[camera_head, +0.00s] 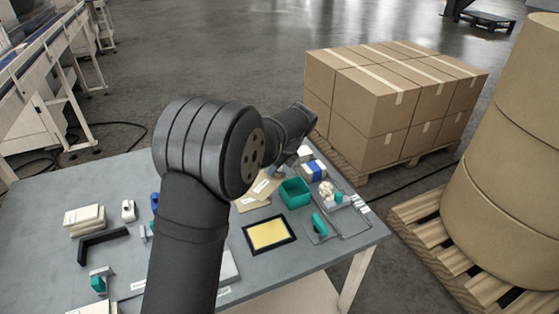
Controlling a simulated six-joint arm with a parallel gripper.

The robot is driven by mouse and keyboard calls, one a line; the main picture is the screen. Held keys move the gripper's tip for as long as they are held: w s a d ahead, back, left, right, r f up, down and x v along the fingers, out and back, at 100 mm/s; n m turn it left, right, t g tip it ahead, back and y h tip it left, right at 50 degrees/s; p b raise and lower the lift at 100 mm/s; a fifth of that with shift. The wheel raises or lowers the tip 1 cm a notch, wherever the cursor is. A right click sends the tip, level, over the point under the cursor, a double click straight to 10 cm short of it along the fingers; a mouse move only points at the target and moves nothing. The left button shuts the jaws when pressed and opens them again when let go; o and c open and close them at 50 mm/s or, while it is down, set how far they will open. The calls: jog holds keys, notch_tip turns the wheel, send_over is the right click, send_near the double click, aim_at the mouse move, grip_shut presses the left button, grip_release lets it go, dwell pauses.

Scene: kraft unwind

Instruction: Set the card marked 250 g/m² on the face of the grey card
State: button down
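My gripper (274,171) is at the far side of the table, pointing down over tan cards (262,189) that carry a white label. It is small and partly hidden by my own wrist, so I cannot tell whether it is open or shut, or whether it touches a card. The label print is too small to read, so I cannot pick out the card marked 250 g/m². A pale grey flat piece (229,268) shows just right of my arm, partly hidden by it. I cannot tell whether it is the grey card.
On the table (335,250) are a teal open box (295,192), a black-framed yellow panel (269,234), a blue-and-white block (314,169), a black angle piece (101,240) and stacked cream blocks (85,220). Cartons (385,105) stand on a pallet behind.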

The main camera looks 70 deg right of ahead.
aim_at(258, 193)
jog(key=a+n+y, duration=0.1)
jog(key=a+n, duration=0.1)
jog(key=n, duration=0.2)
jog(key=w+a+f+n+g+y, duration=0.1)
jog(key=a+n+y, duration=0.1)
jog(key=a+n, duration=0.1)
jog(key=a+f+n+y, duration=0.1)
jog(key=a+n, duration=0.2)
jog(key=n, duration=0.3)
jog(key=shift+w+g+y, duration=0.2)
jog(key=shift+g+y, duration=0.1)
jog(key=a+n+g, duration=0.6)
jog(key=a+n, duration=0.3)
jog(key=n, duration=0.8)
jog(key=shift+s+a+f, duration=0.1)
jog(key=shift+s+f, duration=0.15)
jog(key=shift+f, duration=1)
jog(key=shift+s+f, duration=0.2)
jog(key=shift+f, duration=1.05)
jog(key=shift+f, duration=1)
jog(key=c, duration=1.1)
grip_release()
